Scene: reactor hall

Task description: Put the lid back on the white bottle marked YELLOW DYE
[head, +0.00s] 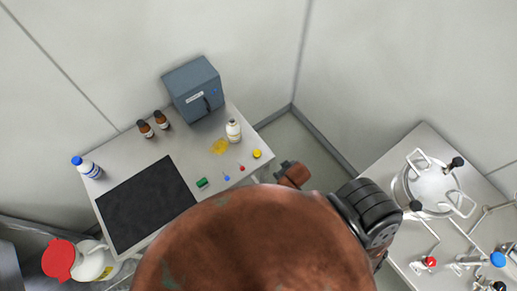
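A small white bottle (233,132) stands upright on the grey table (137,143), near its right edge. Its label is too small to read, and its top shows no coloured lid. A yellow patch (219,146) lies on the table beside it. A round yellow lid (257,154) lies apart from the bottle, near the table's right front corner. A large rusty-red link of my arm fills the bottom middle, and a smaller part of mine shows beyond it, near the table's right edge. I make out no fingers of either gripper.
A grey box device (194,89) and two brown bottles (153,124) stand at the back. A blue-capped bottle (86,167), black mat (146,205), green piece (202,183), and blue (227,177) and red (242,168) bits share the table. A steel vessel (432,187) stands on the right bench.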

